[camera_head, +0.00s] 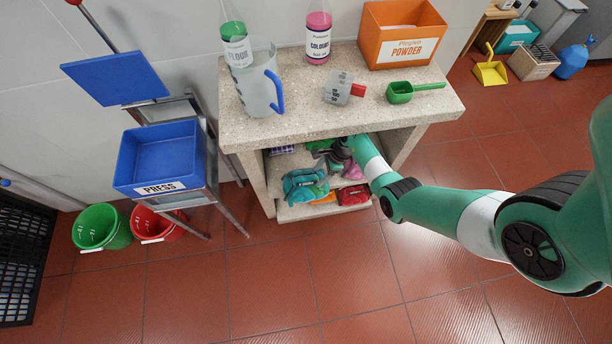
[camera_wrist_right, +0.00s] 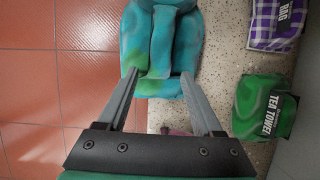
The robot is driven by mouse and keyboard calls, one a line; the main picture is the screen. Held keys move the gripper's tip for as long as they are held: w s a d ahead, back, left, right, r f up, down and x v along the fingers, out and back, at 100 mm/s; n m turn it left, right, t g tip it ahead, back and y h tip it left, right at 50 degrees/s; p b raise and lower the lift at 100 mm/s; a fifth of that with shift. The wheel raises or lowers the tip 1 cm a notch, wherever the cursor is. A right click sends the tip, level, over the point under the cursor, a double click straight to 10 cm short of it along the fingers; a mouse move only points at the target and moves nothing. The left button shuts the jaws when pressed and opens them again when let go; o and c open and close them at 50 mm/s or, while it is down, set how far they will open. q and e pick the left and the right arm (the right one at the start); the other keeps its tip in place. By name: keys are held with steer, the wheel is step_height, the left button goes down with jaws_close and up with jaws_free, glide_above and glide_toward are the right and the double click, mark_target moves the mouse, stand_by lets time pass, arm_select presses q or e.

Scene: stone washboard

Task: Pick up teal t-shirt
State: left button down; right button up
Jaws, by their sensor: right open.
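The teal t-shirt (camera_head: 299,186), a folded bundle with greenish patches, lies at the left of the low shelf under the stone counter. It also shows at the top of the right wrist view (camera_wrist_right: 162,38). My right gripper (camera_head: 338,154) reaches into the shelf space, just right of and above the shirt. In the right wrist view, its two fingers (camera_wrist_right: 161,74) are spread, with tips at the shirt's near edge. I cannot tell whether they touch it. Nothing is gripped. My left gripper is not in view.
A green bundle labelled TEA TOWEL (camera_wrist_right: 265,108) and a purple checked RAG bundle (camera_wrist_right: 280,25) lie beside the shirt. A red bundle (camera_head: 353,195) lies at the shelf's right. The stone counter (camera_head: 300,118) hangs above. Red tile floor (camera_head: 270,285) in front is clear.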

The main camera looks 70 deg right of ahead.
mark_target(310, 177)
steer(key=w+a, duration=0.1)
steer(key=w+a+b, duration=0.1)
steer(key=w, duration=0.1)
steer(key=shift+f+b, duration=0.3)
steer(key=shift+f, duration=0.1)
steer(key=shift+w+f+b, duration=0.15)
steer(key=shift+f+b, duration=0.15)
steer(key=shift+b, duration=0.05)
steer(key=shift+r, duration=0.1)
jaws_close()
stand_by(0.6)
